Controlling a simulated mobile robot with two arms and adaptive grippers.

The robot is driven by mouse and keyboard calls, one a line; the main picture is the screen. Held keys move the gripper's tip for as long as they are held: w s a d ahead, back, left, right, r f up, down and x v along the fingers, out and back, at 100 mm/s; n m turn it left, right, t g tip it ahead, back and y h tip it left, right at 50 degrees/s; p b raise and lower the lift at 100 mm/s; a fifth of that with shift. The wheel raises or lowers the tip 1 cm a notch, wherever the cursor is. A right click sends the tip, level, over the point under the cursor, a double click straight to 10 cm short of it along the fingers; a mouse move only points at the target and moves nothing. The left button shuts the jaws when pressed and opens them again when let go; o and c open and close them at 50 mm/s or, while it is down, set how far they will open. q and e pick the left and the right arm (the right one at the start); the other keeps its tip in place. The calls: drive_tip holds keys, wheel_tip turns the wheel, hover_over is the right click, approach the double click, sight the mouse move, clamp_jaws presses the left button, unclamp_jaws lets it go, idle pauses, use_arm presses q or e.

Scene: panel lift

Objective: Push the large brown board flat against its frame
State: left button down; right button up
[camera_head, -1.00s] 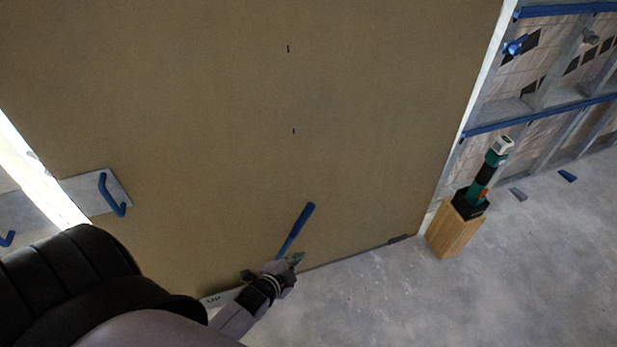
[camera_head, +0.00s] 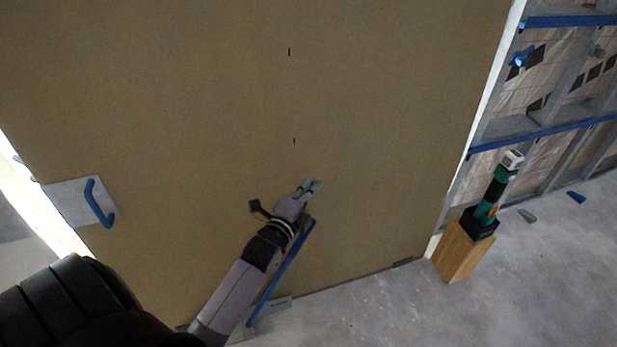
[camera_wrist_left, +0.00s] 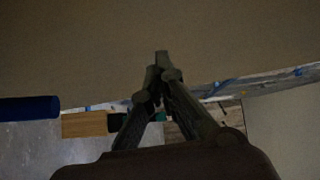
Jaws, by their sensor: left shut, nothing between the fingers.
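The large brown board (camera_head: 370,110) fills most of the head view and stands upright, its bottom edge near the concrete floor. It also fills the upper part of the left wrist view (camera_wrist_left: 80,40). My left gripper (camera_head: 313,187) is shut and empty in front of the lower middle of the board; whether it touches the board I cannot tell. In the left wrist view its fingers (camera_wrist_left: 160,65) are closed together. The metal frame (camera_head: 535,125) with blue rails shows to the right of the board. My right gripper is not in view.
A blue bar (camera_head: 285,270) stands slanted beside my left forearm. A blue handle on a plate (camera_head: 98,203) is on the board's left side. A green and black tool (camera_head: 490,195) stands on a wooden block (camera_head: 460,253) at right.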

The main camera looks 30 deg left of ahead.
use_arm(q)
drive_tip(key=shift+w+a+f+b, duration=0.1)
drive_tip(key=shift+w+a+b, duration=0.05)
drive_tip(key=shift+w+a, duration=0.8)
drive_tip(key=shift+w+a+f+b, duration=0.1)
drive_tip(key=shift+w+a+b, duration=0.05)
drive_tip(key=shift+w+a, duration=0.75)
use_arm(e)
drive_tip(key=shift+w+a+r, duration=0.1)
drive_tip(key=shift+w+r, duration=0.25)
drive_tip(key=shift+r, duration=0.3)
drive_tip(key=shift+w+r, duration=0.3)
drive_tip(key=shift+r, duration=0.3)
use_arm(q)
drive_tip(key=shift+w+d, duration=0.1)
drive_tip(key=shift+d, duration=0.05)
